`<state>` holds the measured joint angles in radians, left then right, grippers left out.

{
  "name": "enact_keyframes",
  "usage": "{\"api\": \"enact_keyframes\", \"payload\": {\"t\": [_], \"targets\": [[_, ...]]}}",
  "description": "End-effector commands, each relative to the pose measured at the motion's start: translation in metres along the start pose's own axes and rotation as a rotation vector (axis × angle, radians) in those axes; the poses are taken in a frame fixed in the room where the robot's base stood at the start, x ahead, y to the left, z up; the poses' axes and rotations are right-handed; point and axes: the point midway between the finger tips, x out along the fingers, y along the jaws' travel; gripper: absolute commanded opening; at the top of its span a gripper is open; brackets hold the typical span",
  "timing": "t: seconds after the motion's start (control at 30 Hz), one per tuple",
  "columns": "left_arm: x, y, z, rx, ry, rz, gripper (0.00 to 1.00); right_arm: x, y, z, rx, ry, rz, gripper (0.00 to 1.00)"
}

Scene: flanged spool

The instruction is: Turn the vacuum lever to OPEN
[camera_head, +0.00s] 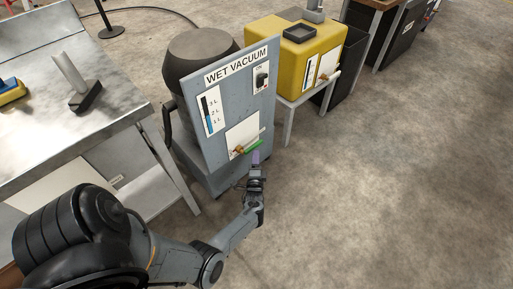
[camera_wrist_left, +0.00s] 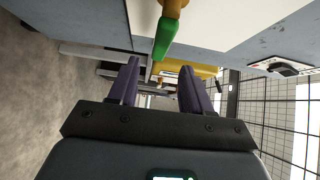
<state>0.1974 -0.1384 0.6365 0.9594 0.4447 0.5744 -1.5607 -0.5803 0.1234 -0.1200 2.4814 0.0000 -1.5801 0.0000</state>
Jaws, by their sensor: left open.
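The wet vacuum's grey panel (camera_head: 237,103) faces the aisle, with a white plate in its lower part. On that plate is the vacuum lever (camera_head: 248,147), a green handle on a brass valve body. The lever also shows at the top of the left wrist view (camera_wrist_left: 163,38), its green end pointing down between my fingers. My left gripper (camera_head: 256,157) is open, its purple fingers just below the lever in the head view. In the left wrist view the open fingers (camera_wrist_left: 159,75) are apart, with no object clasped between them. My right gripper is not in view.
A metal table (camera_head: 90,130) stands left of the vacuum, with a dark-based upright tool (camera_head: 85,95) on it. A yellow machine (camera_head: 285,60) on a stand is behind to the right. The concrete floor (camera_head: 400,180) on the right is clear.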

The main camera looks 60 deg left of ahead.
Motion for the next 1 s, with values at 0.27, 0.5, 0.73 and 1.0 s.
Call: {"api": "enact_keyframes", "payload": {"t": [0.27, 0.5, 0.73, 1.0], "targets": [[0.047, 0.004, 0.001, 0.001, -0.001, -0.003, 0.49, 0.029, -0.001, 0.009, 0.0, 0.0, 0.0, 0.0], [0.075, 0.003, 0.0, 0.001, 0.0, 0.0, 0.49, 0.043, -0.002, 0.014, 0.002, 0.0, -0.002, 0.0], [0.085, 0.0, 0.0, 0.001, 0.0, -0.001, 0.49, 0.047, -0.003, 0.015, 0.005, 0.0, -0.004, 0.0], [0.085, 0.0, 0.0, 0.001, 0.0, 0.0, 0.46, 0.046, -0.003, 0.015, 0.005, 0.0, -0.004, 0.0]]}}
